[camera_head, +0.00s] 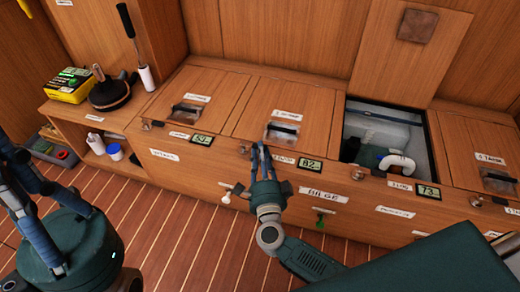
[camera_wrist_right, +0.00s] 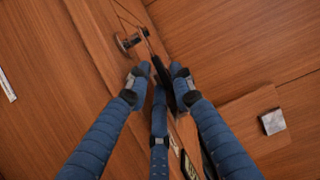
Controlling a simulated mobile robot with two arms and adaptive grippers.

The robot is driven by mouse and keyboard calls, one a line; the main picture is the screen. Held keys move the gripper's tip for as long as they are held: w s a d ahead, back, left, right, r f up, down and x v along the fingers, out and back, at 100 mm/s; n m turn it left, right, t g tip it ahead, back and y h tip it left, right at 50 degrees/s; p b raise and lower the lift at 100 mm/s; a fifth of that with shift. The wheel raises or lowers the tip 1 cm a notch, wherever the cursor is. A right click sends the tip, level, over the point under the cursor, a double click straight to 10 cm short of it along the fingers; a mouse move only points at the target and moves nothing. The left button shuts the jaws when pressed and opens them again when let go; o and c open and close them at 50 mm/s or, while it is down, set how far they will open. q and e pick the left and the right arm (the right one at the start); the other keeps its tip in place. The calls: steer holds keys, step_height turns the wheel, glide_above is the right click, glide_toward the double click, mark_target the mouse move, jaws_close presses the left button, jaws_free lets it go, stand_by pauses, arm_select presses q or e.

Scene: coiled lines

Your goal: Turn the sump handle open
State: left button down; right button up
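No handle can be picked out by a readable sump label. A white handle (camera_head: 228,197) and a green handle (camera_head: 322,218) stick out of the wooden locker front (camera_head: 330,190), either side of a BILGE label (camera_head: 324,195). My right gripper (camera_head: 261,150) is at the locker's upper front edge, above and between these handles. In the right wrist view, its blue fingers (camera_wrist_right: 160,76) point at a wooden edge with a dark strip between the tips; whether they grip anything is unclear. My left gripper (camera_head: 25,180) is at the left edge, fingers spread, holding nothing visible.
An open hatch (camera_head: 344,150) shows a white pipe (camera_head: 398,162) and tank. Closed lids with latches (camera_head: 282,132) flank it. Small displays (camera_head: 310,164) line the front. A yellow box (camera_head: 69,85) and a black round tool (camera_head: 109,94) stand on the left shelf. The plank floor (camera_head: 185,225) is clear.

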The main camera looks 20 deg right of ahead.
steer(key=shift+w+d, duration=0.25)
steer(key=shift+w, duration=0.95)
jaws_close()
